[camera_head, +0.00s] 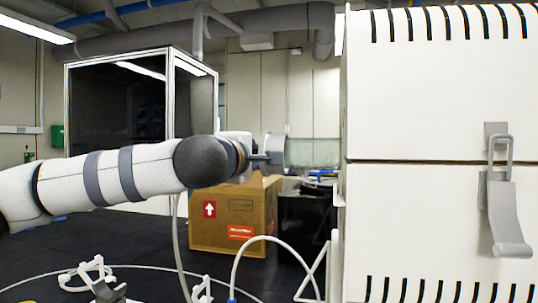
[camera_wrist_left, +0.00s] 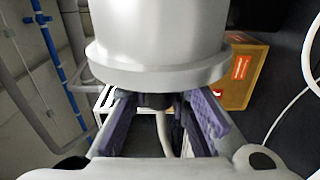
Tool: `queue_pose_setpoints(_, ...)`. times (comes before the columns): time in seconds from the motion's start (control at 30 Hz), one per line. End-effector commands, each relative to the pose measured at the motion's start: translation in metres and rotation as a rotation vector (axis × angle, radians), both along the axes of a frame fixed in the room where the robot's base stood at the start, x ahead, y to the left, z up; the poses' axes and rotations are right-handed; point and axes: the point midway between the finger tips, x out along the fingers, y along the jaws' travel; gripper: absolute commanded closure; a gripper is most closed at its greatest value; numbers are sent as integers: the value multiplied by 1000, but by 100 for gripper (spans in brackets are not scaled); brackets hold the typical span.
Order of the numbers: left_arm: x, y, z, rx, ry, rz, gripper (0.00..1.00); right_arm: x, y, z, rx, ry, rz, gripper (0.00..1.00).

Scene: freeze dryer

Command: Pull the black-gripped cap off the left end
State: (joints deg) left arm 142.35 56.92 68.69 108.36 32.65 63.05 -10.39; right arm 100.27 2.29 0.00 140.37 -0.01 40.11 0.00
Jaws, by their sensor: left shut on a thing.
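A pale grey cap (camera_head: 273,147) sits at the left end of a clear greenish cylinder (camera_head: 313,152), beside the white machine (camera_head: 430,90). No clear gap shows between cap and cylinder. In the left wrist view the cap (camera_wrist_left: 158,45) is large, with a wide rim, and hides the cylinder. Its black grip (camera_wrist_left: 155,101) lies between the purple-padded fingers. My left gripper (camera_head: 260,158) comes in from the left and is shut on this black grip. The fingertips are small in the head view. My right gripper is not in view.
A cardboard box (camera_head: 232,217) stands below and behind the gripper on the dark surface. A dark-panelled cabinet (camera_head: 115,105) is behind the arm. White tubing (camera_head: 270,240) loops in front. The machine has a grey latch handle (camera_head: 505,205).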

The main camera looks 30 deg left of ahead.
Motion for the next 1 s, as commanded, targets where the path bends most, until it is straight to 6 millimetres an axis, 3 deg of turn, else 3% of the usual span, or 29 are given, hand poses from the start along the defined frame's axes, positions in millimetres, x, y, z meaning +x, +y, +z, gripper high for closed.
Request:
queue_pose_setpoints(0.27, -1, 3, 1, -1, -2, 1, 100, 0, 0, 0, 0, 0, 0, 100)
queue_pose_setpoints(1.0, -16, 66, 1, -1, -2, 2, 100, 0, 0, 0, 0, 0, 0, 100)
